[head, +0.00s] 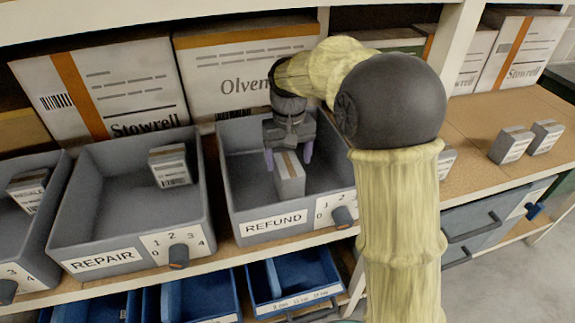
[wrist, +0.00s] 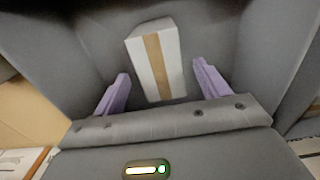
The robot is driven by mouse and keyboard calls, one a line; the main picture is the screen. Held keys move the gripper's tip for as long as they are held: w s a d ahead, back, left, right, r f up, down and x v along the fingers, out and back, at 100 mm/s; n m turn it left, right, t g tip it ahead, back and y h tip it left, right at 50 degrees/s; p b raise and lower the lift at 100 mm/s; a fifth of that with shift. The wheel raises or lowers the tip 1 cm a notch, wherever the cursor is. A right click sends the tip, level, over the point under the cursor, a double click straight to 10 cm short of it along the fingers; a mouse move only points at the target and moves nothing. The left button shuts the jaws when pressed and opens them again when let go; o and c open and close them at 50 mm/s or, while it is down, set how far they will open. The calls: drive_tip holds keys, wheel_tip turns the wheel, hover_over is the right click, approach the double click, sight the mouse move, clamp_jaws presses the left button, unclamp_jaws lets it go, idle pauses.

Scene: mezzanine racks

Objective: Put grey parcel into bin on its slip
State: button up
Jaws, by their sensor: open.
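The grey parcel (head: 289,175), a small pale box with a tan tape strip, is inside the grey bin labelled REFUND (head: 240,206). Its slip text does not show in either view. My gripper (head: 288,157) is over that bin with its purple fingers pointing down, open, at the parcel's upper part. In the wrist view the parcel (wrist: 155,62) is between the two spread fingers, with a gap on each side. I cannot tell whether the parcel rests on the bin floor.
The REPAIR bin (head: 60,230) to the left holds a labelled parcel (head: 171,166). A further bin at the left edge holds another parcel (head: 28,190). Several parcels stand on the shelf (head: 480,120) at right. Large Stowrell and Olven boxes stand behind; blue drawers are below.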

wheel_tip(320, 180, up, 4)
drive_tip(key=shift+f, duration=0.1)
